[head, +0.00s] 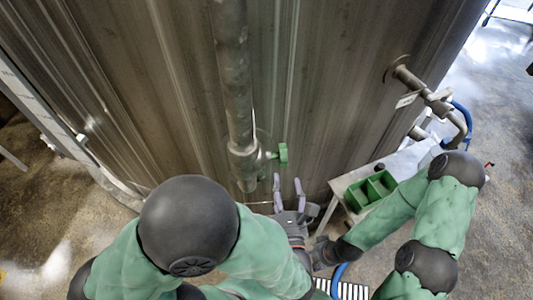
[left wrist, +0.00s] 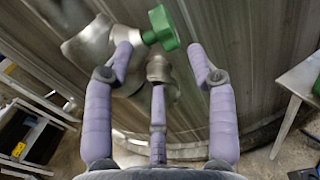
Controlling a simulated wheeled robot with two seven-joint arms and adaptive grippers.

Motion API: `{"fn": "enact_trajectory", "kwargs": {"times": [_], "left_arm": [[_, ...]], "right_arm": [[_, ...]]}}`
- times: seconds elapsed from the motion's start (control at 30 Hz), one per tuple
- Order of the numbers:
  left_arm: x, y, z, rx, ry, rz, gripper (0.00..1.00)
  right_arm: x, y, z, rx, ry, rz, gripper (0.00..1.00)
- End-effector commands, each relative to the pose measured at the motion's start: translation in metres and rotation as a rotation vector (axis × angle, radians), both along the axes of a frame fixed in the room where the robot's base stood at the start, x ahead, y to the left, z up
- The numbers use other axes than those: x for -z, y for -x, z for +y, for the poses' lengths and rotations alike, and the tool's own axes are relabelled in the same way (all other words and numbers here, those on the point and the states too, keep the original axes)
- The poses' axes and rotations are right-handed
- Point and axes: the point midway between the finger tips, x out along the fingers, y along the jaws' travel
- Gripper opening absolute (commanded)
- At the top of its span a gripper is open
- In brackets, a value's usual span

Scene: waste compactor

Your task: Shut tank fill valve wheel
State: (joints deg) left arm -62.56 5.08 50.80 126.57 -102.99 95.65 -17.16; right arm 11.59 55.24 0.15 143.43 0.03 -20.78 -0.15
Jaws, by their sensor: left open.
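The green valve wheel (head: 283,152) sits on a short stub on the right of a grey vertical pipe (head: 233,80) in front of the tank. It also shows in the left wrist view (left wrist: 163,28), top centre, beyond the fingertips. My left gripper (head: 287,179) is open, its lilac fingers pointing up just below the wheel and apart from it. In the left wrist view the spread fingers (left wrist: 160,50) hold nothing. My right gripper (head: 322,255) is a dark shape beside the left wrist; its fingers cannot be made out.
The ribbed metal tank wall (head: 330,90) fills the back. A small table (head: 345,184) with a green bin (head: 371,190) stands to the right, below a side pipe (head: 425,92) with a blue hose (head: 465,115). A dark shelf (left wrist: 30,135) shows left in the left wrist view.

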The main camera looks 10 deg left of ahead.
Motion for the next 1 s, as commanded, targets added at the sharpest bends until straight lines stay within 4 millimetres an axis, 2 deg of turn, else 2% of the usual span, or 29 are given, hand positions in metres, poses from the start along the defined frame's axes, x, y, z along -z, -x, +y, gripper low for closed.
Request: {"fn": "enact_trajectory", "kwargs": {"times": [0.27, 0.8, 1.0], "left_arm": [[0.001, -0.018, 0.006, -0.002, 0.006, 0.0, 0.57], [0.001, -0.087, 0.024, -0.002, 0.005, 0.0, 0.57], [0.0, -0.101, 0.027, 0.0, 0.004, -0.001, 0.57]], "right_arm": [[0.006, -0.001, 0.0, 0.001, 0.0, -0.001, 0.48], [0.026, 0.0, 0.0, 0.0, 0.0, 0.0, 0.48], [0.029, 0.0, 0.0, 0.0, 0.0, 0.0, 0.48]]}}
